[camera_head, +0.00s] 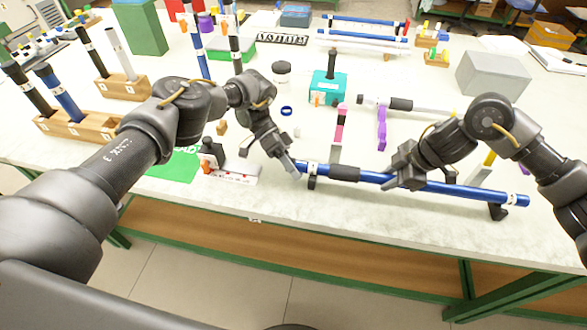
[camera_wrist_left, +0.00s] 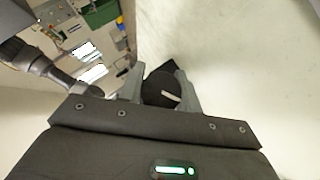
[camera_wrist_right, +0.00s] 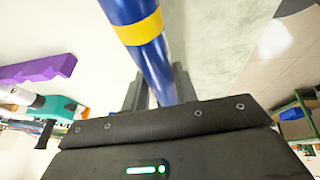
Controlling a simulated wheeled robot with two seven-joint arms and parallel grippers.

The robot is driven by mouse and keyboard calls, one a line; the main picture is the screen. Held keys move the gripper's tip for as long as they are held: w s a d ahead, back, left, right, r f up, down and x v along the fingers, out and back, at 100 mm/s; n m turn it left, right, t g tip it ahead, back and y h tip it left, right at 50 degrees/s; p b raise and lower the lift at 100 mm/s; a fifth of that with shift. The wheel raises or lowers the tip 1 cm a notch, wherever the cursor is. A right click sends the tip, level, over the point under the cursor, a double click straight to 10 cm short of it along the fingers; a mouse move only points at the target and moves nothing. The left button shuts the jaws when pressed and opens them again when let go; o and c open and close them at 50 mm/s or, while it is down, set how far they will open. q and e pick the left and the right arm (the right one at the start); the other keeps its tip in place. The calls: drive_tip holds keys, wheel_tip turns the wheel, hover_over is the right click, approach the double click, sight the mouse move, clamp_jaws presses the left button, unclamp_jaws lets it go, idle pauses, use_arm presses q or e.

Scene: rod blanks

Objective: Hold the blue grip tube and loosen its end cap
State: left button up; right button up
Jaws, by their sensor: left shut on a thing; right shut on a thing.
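The long blue grip tube (camera_head: 455,191) lies across the front of the table, with a black sleeve (camera_head: 345,173) near its left part. My right gripper (camera_head: 393,182) is shut around the tube near its middle. The right wrist view shows the blue tube (camera_wrist_right: 157,66), with a yellow band, running between the fingers. My left gripper (camera_head: 292,167) is shut at the tube's left end. In the left wrist view a round black end cap (camera_wrist_left: 160,86) with a white mark sits between the fingers. The fingers hide the cap in the head view.
Dark supports (camera_head: 497,211) stand under the tube near both ends. Behind it are a purple holder (camera_head: 382,130), a pink-topped post (camera_head: 340,125) and a teal box (camera_head: 326,88). Wooden racks (camera_head: 80,125) with rods stand at the left. The table's front edge is close.

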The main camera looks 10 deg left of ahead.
use_arm(q)
drive_tip(key=shift+d+r, duration=0.1)
drive_tip(key=shift+r, duration=0.1)
use_arm(e)
drive_tip(key=shift+a, duration=0.2)
use_arm(q)
drive_tip(key=o, duration=1)
use_arm(e)
drive_tip(key=shift+d, duration=0.1)
use_arm(q)
drive_tip(key=v, duration=1.2)
drive_tip(key=shift+w+f, duration=0.1)
drive_tip(key=shift+f, duration=0.3)
use_arm(e)
drive_tip(key=shift+f, duration=0.55)
drive_tip(key=o, duration=1.1)
